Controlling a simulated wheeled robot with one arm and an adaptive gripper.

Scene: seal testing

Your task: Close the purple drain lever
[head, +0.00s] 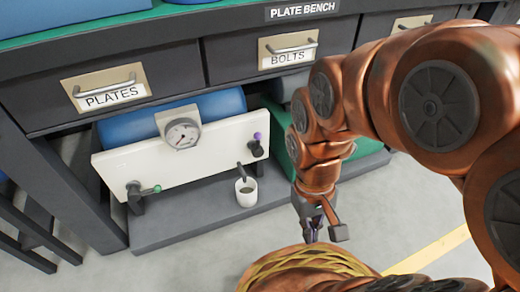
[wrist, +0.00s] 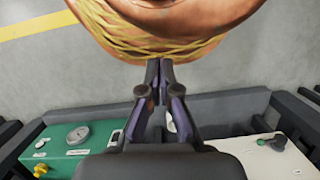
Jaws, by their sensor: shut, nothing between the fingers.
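The purple drain lever (head: 257,136) is at the right end of a white panel (head: 180,155) under the bench in the head view. Its purple tip stands above a dark valve body. I cannot make it out in the wrist view. My gripper (head: 312,236) hangs in front of the bench, to the right of and nearer than the lever, apart from it. The gripper's fingers (wrist: 160,72) also show in the wrist view, shut with nothing between the tips.
A white cup (head: 246,192) stands on the grey shelf (head: 190,220) below a dark spout. A green-tipped lever (head: 150,190) is at the panel's lower left, and a gauge (head: 182,134) at its top. A green box (wrist: 90,160) with a yellow knob stands beside it. Open floor lies in front.

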